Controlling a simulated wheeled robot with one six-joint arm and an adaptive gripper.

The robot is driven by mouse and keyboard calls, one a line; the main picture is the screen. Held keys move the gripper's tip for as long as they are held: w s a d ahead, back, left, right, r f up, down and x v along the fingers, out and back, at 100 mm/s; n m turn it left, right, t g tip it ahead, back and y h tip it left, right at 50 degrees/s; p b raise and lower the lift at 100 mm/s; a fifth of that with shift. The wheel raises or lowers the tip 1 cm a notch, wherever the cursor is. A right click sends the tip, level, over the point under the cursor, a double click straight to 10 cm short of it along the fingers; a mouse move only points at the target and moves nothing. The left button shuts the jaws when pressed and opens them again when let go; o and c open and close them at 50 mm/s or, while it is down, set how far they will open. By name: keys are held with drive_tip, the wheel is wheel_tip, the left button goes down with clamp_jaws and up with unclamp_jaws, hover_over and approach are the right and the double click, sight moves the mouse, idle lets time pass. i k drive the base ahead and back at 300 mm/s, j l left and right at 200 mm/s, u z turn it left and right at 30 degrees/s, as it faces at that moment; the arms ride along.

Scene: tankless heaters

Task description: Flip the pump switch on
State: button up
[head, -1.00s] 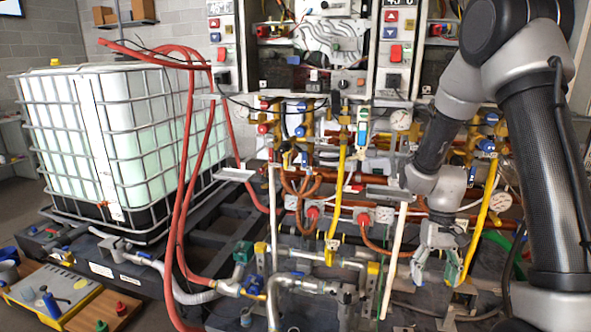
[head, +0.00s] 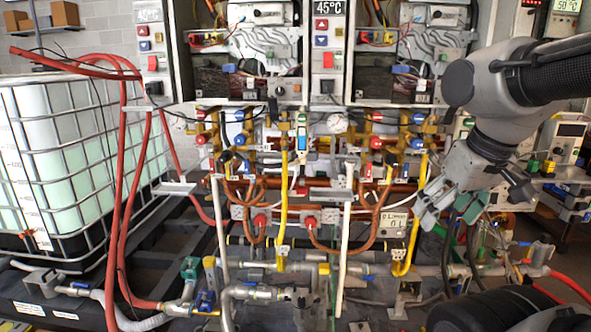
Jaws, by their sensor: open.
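My gripper (head: 448,207) is open and empty at the right, its fingers pointing down and left. It hangs in front of the pipework, right of the yellow pipes, and touches nothing that I can make out. No switch is clearly labelled as the pump switch. The gripper is below and to the right of these.
A white caged tank (head: 65,150) stands at the left, with red hoses (head: 120,210) in front. Valves, copper pipes and yellow pipes (head: 283,190) crowd the middle. Instruments with a display (head: 570,130) stand at the far right. Some open floor shows at the right.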

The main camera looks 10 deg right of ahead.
sight(494, 197)
drive_tip(key=z, duration=1.5)
